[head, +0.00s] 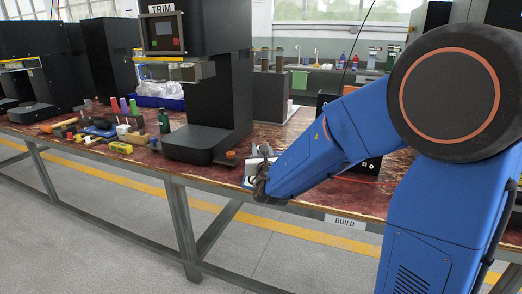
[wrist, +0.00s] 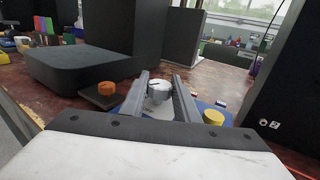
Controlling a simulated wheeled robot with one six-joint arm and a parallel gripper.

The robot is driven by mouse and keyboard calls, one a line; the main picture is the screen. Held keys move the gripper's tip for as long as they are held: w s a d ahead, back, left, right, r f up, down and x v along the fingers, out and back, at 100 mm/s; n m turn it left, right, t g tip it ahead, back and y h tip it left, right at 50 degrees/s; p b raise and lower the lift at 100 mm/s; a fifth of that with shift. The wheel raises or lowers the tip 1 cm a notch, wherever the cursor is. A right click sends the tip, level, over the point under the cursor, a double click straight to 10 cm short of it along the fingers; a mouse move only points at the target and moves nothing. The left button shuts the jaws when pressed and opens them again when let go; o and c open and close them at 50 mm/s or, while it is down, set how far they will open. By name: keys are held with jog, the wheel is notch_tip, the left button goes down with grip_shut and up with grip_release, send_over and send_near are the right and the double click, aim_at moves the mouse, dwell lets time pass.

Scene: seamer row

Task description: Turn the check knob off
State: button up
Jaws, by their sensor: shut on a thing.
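A silver-grey round knob (wrist: 160,91) with a dark mark on its face stands on a pale plate with blue edges. My gripper (wrist: 160,84) is shut on this knob, one finger on each side. No readable label shows that it is the check knob. In the head view my gripper (head: 262,168) is at the front edge of the bench, and my arm and gripper hide most of the knob there. An orange knob (wrist: 107,87) sits on a dark base left of my fingers. A yellow round knob (wrist: 213,117) is just right of them.
A black machine marked TRIM (head: 215,95) stands left of my gripper. Bottles, blocks and small tools lie farther left on the red-brown bench (head: 300,131). A dark panel (wrist: 280,90) rises close on the right in the wrist view. A BUILD label is on the bench front.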

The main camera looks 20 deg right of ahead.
jog(key=shift+r+n+y, duration=0.1)
jog(key=shift+n+y, duration=0.5)
jog(key=shift+y, duration=0.4)
jog(key=o, duration=1)
